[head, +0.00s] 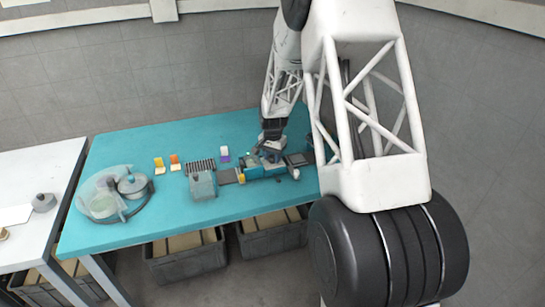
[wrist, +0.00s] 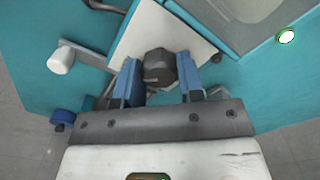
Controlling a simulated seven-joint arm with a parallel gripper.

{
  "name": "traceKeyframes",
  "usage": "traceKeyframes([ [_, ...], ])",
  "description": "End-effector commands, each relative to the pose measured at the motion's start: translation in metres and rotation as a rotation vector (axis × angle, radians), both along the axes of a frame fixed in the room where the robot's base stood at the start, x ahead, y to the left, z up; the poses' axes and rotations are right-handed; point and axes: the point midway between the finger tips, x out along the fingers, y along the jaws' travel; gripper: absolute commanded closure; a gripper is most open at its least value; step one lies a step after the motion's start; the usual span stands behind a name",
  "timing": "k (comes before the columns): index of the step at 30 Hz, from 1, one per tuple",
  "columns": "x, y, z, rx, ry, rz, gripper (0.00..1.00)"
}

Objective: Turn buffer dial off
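A dark, faceted dial (wrist: 158,67) sits on a pale square plate (wrist: 190,38) in the wrist view. My gripper (wrist: 158,58) has one blue finger on each side of the dial. The fingers are apart, with what look like narrow gaps beside the dial; contact is hard to make out. In the head view my gripper (head: 270,146) is low over the buffer machine (head: 254,171) at the right part of the teal table. There the arm and gripper hide the dial.
A white cylinder (wrist: 61,60) sticks out at the left in the wrist view. A grey box (head: 203,186) stands left of the machine on the teal table (head: 165,216). A round tray with clear covers (head: 104,203) is at far left. Dark bins (head: 185,262) are underneath.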

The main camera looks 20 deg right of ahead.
Motion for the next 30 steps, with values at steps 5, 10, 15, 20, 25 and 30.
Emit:
traceKeyframes([
  [5,-0.0001,-0.0001,0.0000,0.000,0.000,0.000,0.88],
  [10,-0.0001,-0.0002,0.0001,0.000,0.000,0.008,0.88],
  [15,0.0001,-0.0001,0.0003,0.000,0.000,0.046,0.88],
  [20,-0.0002,-0.0001,-0.0005,0.001,0.001,0.120,0.88],
  [25,0.0000,0.0000,0.0002,0.001,0.000,0.236,0.88],
  [30,-0.0003,0.0000,-0.0006,0.001,0.000,0.379,0.88],
])
